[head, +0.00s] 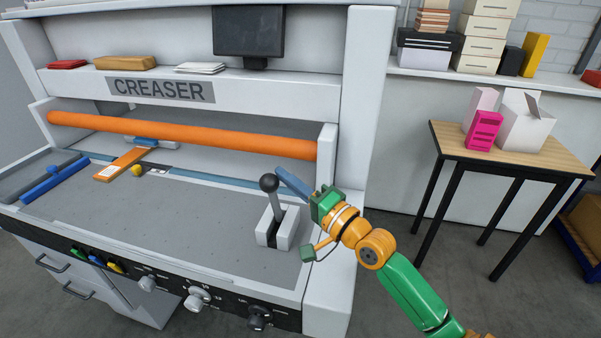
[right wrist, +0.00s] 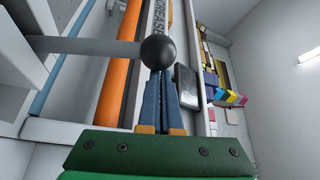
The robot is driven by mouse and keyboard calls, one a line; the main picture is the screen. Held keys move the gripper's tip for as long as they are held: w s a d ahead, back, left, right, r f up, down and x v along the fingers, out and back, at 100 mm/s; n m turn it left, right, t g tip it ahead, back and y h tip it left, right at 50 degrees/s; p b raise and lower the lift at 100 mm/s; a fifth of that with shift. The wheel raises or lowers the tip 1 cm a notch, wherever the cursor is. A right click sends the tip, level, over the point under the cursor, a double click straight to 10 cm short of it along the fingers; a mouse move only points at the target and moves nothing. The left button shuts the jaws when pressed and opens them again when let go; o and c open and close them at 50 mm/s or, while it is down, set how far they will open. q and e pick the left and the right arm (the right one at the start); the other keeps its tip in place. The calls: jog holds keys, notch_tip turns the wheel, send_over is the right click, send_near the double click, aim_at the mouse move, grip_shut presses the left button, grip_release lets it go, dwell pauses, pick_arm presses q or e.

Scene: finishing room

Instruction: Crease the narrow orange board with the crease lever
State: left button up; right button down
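The narrow orange board (head: 128,160) lies flat on the creaser bed at the left, with a white label at its near end. Its far end reaches a blue-and-grey piece under the orange roller. The crease lever (head: 269,183) stands up from a pale slotted block at the bed's right front, with a dark ball knob. The knob (right wrist: 158,49) also shows in the right wrist view, at my fingertips. My right gripper (head: 292,183) has its blue fingers together, just beside the knob; whether they touch it I cannot tell. My left gripper is not in view.
The orange roller (head: 180,135) spans the creaser above the bed. A yellow knob (head: 136,170) sits beside the board, and blue bars (head: 53,178) lie at the far left. A wooden-topped table (head: 450,150) with white and pink boxes stands at right. The bed's middle is clear.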

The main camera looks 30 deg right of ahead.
pick_arm(q)
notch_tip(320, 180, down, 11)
jog(key=b, duration=1)
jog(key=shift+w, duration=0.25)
pick_arm(e)
jog(key=s+a+f+n+t+y, duration=0.1)
jog(key=s+a+f+n+y, duration=0.4)
jog(key=n, duration=0.5)
jog(key=shift+a+f+t, duration=0.3)
jog(key=shift+a+t, duration=0.1)
jog(key=shift+a, duration=0.5)
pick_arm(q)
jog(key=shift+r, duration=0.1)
pick_arm(e)
jog(key=shift+s, duration=0.15)
